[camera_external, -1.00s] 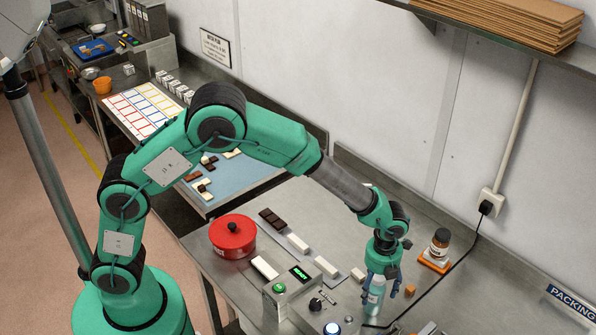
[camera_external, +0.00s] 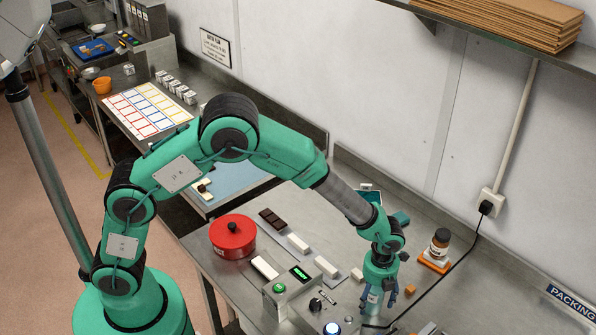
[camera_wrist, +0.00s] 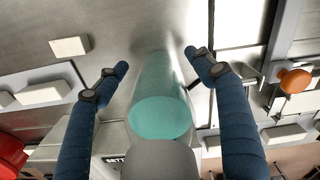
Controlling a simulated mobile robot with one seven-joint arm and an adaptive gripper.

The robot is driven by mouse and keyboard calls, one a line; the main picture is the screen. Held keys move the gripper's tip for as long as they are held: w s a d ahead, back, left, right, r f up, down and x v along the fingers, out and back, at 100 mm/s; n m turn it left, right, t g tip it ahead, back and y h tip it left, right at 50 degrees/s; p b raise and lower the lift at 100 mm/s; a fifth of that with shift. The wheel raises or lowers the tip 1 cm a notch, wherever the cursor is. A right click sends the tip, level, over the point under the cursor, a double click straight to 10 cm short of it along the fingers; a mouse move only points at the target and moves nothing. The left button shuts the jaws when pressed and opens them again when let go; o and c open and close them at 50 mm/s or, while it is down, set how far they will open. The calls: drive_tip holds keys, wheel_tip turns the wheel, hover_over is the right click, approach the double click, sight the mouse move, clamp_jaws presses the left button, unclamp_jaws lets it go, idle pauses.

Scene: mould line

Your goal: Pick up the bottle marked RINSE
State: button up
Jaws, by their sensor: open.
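A clear bottle with teal contents (camera_wrist: 160,112) stands between the two blue fingers of my gripper (camera_wrist: 158,65) in the wrist view. The fingers are spread, with a gap on each side of the bottle. In the external view my gripper (camera_external: 377,299) is down over the bottle (camera_external: 374,297) near the front of the steel table, and its fingers and palm hide much of it. I cannot read any marking on this bottle.
A control box with a green button (camera_external: 279,288) sits close left of my gripper. A red lidded pot (camera_external: 233,236) and pale bars (camera_external: 326,266) lie further left. A black cable (camera_external: 447,275) runs along the table on the right.

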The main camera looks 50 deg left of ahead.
sight(375, 293)
drive_tip(key=c, duration=1.5)
drive_tip(key=shift+c, duration=0.3)
drive_tip(key=shift+r, duration=0.15)
wheel_tip(375, 293, up, 10)
drive_tip(key=shift+f+p, duration=0.1)
drive_tip(key=shift+p, duration=0.45)
